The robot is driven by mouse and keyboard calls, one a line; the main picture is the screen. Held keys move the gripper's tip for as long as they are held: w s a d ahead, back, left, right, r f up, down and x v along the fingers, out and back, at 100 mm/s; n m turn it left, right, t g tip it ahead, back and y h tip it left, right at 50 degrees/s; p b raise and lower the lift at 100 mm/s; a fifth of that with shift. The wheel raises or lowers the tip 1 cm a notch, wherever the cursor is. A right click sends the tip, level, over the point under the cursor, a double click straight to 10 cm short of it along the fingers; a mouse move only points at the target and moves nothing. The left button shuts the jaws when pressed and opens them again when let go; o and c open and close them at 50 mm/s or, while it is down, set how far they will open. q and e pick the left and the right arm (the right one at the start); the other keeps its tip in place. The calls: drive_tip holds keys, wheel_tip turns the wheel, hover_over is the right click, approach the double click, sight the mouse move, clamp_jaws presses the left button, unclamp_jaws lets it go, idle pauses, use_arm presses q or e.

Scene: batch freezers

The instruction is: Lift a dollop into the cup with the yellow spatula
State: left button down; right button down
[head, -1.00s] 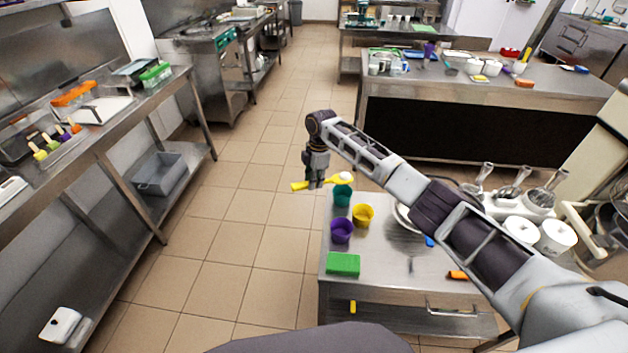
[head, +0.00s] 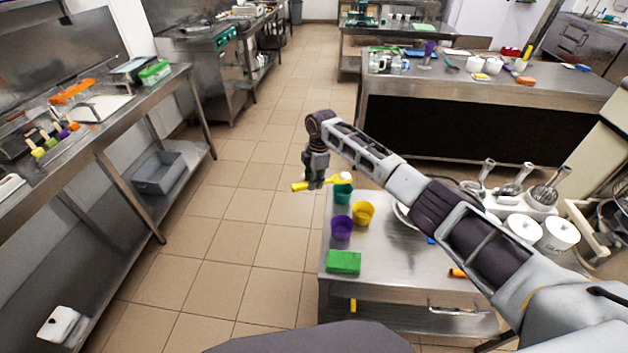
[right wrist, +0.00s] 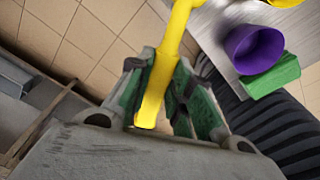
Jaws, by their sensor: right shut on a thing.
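My right gripper (head: 315,184) is shut on the handle of the yellow spatula (head: 300,187), held level above the near table's left edge. The spatula also shows between the fingers in the right wrist view (right wrist: 165,70). A small white dollop (head: 346,176) is at the spatula's right end, just above the teal cup (head: 343,195); I cannot tell whether it touches the cup. A yellow cup (head: 363,214) and a purple cup (head: 341,229) stand nearer on the same table. The purple cup shows in the right wrist view (right wrist: 252,50). My left gripper is out of view.
A green block (head: 344,262) lies at the near table's (head: 390,268) front left. My right arm passes over the table and partly hides a bowl. White canisters (head: 560,234) and metal utensils stand on the right. Open tiled floor lies to the left.

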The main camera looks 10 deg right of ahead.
drive_tip(key=shift+f+b, duration=0.35)
drive_tip(key=shift+f, duration=0.3)
drive_tip(key=shift+r, duration=0.15)
drive_tip(key=shift+t+p, duration=0.3)
drive_tip(key=shift+p, duration=0.2)
drive_tip(key=shift+s, duration=0.2)
drive_tip(key=shift+s+d+t, duration=0.1)
drive_tip(key=shift+t, duration=0.6)
drive_tip(key=shift+y, duration=0.3)
